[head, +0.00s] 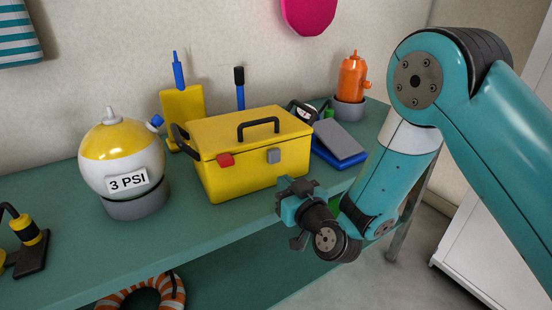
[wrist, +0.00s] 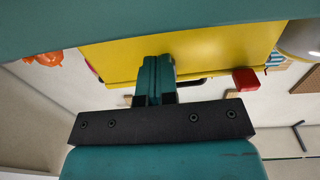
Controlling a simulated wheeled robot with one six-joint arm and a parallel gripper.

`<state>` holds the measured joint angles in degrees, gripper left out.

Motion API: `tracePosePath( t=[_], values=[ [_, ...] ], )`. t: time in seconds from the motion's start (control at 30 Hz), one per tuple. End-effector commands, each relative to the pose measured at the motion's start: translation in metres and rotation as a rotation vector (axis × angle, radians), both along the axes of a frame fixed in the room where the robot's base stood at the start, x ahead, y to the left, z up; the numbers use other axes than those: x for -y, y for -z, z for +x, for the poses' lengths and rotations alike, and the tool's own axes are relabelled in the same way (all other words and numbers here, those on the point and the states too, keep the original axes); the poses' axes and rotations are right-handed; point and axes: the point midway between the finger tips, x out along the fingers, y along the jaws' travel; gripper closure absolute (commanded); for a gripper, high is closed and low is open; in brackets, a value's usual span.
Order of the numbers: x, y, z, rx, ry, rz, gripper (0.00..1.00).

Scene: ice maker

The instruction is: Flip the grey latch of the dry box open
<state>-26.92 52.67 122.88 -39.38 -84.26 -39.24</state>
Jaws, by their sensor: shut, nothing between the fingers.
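The dry box (head: 250,179) is a yellow case with a closed lid and a black top handle, standing on the green bench. Its grey latch (head: 274,156) is on the front face, right of a red latch (head: 225,160). My gripper (head: 285,183) is in front of the box, below and slightly right of the grey latch. Its teal fingers are together and empty. In the wrist view, the fingers (wrist: 155,75) point at the yellow box (wrist: 220,48). The red latch (wrist: 245,80) shows beside them. The grey latch is not visible there, probably behind the fingers.
A yellow and white ball marked 3 PSI (head: 122,160) stands left of the box. A blue and grey case (head: 340,142) and an orange bottle (head: 354,78) are to the right. The bench front (head: 200,235) is clear before the box. An orange striped ring (head: 145,293) is below.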

Motion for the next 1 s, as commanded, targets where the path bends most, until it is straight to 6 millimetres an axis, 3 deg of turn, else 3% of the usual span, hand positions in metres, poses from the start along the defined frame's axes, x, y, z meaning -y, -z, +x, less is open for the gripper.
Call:
tracePosePath(
  t=[1.0],
  values=[
    [0.0025,-0.0002,-0.0044,0.001,0.000,0.001,1.00]
  ],
)
